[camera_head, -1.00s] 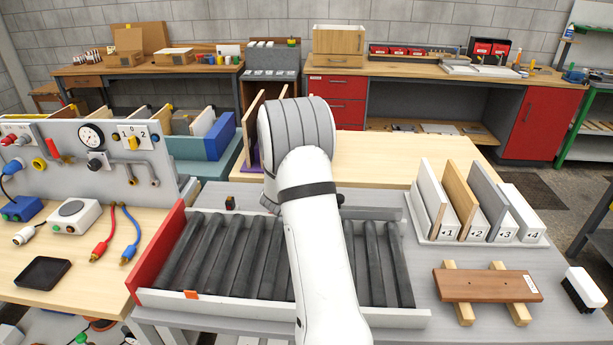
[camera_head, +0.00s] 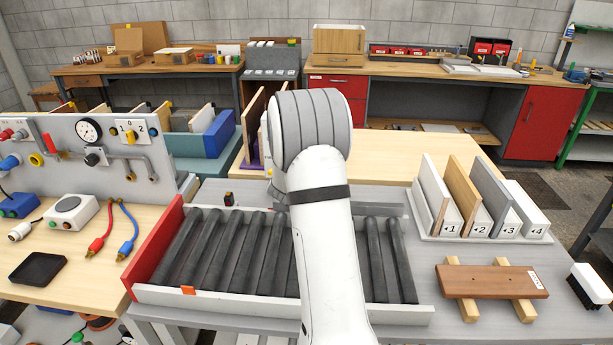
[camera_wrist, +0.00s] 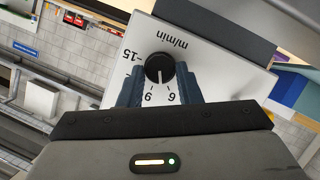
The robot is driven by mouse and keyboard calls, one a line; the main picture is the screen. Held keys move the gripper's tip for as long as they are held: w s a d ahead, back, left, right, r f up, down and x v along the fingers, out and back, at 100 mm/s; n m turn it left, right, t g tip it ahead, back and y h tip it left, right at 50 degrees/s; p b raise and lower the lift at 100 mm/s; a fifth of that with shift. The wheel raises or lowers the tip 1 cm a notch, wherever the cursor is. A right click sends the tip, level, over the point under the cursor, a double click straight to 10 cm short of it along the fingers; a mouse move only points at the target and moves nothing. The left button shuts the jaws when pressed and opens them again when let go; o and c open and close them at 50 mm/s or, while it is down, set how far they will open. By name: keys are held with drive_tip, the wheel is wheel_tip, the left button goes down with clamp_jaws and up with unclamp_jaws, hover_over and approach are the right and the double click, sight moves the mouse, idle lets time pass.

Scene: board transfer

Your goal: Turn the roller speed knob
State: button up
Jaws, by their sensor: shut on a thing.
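The roller speed knob (camera_wrist: 160,68) is a round black knob on a white plate (camera_wrist: 202,62) marked "m/min", in the wrist view. My gripper (camera_wrist: 159,84) is shut on the knob, with one dark blue finger on each side of it. The knob's white mark points down in the picture, between two printed numerals that look like 9 and 6. A "15" is printed to the left of the knob. In the head view my arm hides the gripper and the knob.
The roller conveyor (camera_head: 178,296) lies in front of me, with a red end plate (camera_head: 152,248) on its left. A panel (camera_head: 60,160) with a gauge and pipes stands at left. Numbered board slots (camera_head: 462,238) and a brown board (camera_head: 490,281) on wooden strips are at right.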

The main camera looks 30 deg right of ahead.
drive_tip(key=m+y+b, duration=0.1)
drive_tip(key=b, duration=0.3)
drive_tip(key=m+t+y+b, duration=0.1)
drive_tip(key=m+b, duration=0.1)
drive_tip(key=b, duration=0.2)
drive_tip(key=shift+s+d+f+m, duration=0.15)
drive_tip(key=shift+s+m, duration=0.05)
drive_tip(key=shift+m, duration=0.1)
drive_tip(key=o, duration=1)
drive_tip(key=shift+c, duration=0.2)
drive_tip(key=shift+r, duration=0.2)
drive_tip(key=v, duration=0.7)
drive_tip(key=shift+s, duration=0.45)
